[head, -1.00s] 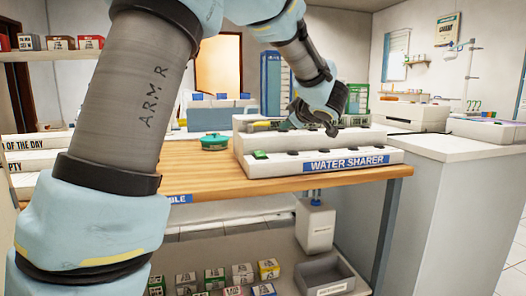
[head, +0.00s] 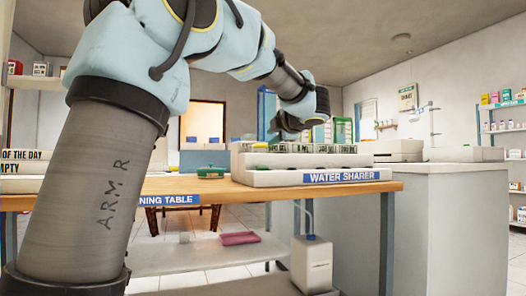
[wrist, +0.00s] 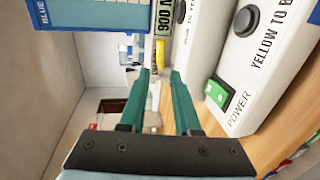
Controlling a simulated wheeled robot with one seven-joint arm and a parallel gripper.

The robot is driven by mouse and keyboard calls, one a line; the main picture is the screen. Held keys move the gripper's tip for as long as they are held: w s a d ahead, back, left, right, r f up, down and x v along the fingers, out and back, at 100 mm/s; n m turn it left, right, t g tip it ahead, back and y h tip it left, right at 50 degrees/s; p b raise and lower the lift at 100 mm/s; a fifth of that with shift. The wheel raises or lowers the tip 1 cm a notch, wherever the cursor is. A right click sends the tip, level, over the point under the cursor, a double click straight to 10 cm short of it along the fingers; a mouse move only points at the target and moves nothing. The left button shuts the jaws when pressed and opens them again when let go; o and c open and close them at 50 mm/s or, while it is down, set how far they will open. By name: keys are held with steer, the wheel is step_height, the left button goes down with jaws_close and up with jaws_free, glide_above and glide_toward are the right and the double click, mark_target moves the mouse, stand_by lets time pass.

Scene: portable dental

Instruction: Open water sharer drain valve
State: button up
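The water sharer (head: 258,179) is a long white unit on the table, with a blue name label and a raised back tier. In the wrist view its white panel (wrist: 237,90) is turned sideways, with a green power switch (wrist: 216,92) and a round black knob (wrist: 244,20). I cannot clearly make out a drain valve. A small yellow piece (wrist: 155,42) shows beyond my fingertips, but I cannot tell what it is. My gripper (wrist: 159,74) has two green fingers apart with nothing between them. In the head view it is above the water sharer's back tier.
A wooden table (head: 228,190) holds the sharer and a green-lidded round dish (head: 210,172) to its left. A white jug (head: 311,264) with a tube stands below. A white cabinet (head: 440,220) stands right of the table. A blue board (wrist: 90,15) shows in the wrist view.

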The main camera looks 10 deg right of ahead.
mark_target(261, 145)
steer(key=b+x, duration=0.1)
steer(key=x, duration=0.8)
steer(key=shift+b, duration=0.4)
jaws_close()
